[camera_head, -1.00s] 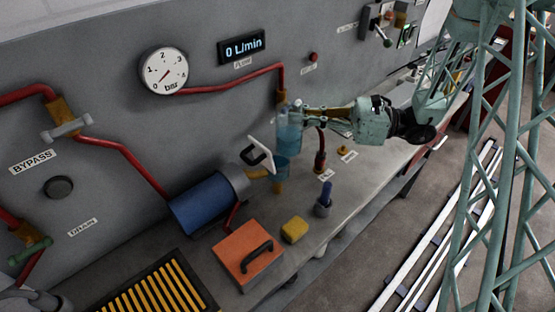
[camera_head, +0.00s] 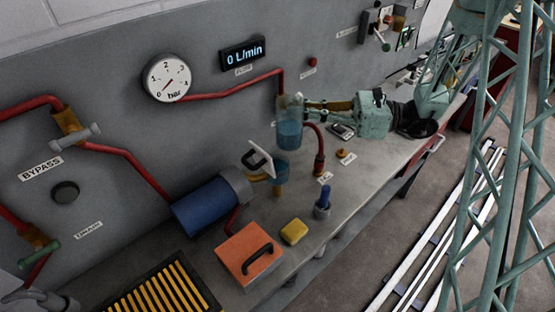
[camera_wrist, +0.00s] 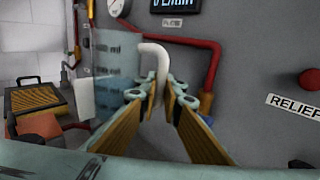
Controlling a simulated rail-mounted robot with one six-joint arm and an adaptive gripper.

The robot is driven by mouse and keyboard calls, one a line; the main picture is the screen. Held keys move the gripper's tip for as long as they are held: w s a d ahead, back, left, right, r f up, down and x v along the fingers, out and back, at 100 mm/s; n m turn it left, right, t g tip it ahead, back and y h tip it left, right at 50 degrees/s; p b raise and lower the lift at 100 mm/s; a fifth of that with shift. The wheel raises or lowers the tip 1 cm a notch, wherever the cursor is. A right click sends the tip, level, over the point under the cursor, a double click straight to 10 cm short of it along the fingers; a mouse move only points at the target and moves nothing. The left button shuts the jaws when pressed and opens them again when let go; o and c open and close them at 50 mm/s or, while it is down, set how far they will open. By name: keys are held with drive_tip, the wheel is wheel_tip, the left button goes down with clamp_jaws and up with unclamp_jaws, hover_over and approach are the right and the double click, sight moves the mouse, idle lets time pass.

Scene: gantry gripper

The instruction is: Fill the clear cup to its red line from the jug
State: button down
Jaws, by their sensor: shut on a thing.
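The jug (camera_head: 289,128) is clear, with blue liquid in its lower part. It looks about upright, above the bench near the wall. My gripper (camera_head: 306,105) is at its right side. In the wrist view, my gripper's fingers (camera_wrist: 158,96) are shut on the jug's white handle (camera_wrist: 160,62). A small clear, bluish vessel, probably the cup (camera_head: 279,174), shows just below the jug in the head view. Its red line and fill level cannot be made out.
A white-plated handle (camera_head: 261,160) and blue motor (camera_head: 212,206) lie left of the cup. An orange case (camera_head: 240,252), yellow sponge (camera_head: 294,231) and blue-topped holder (camera_head: 323,204) sit in front. A red pipe (camera_head: 319,150) rises at right.

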drive_tip(key=shift+r, duration=0.65)
idle(0.3)
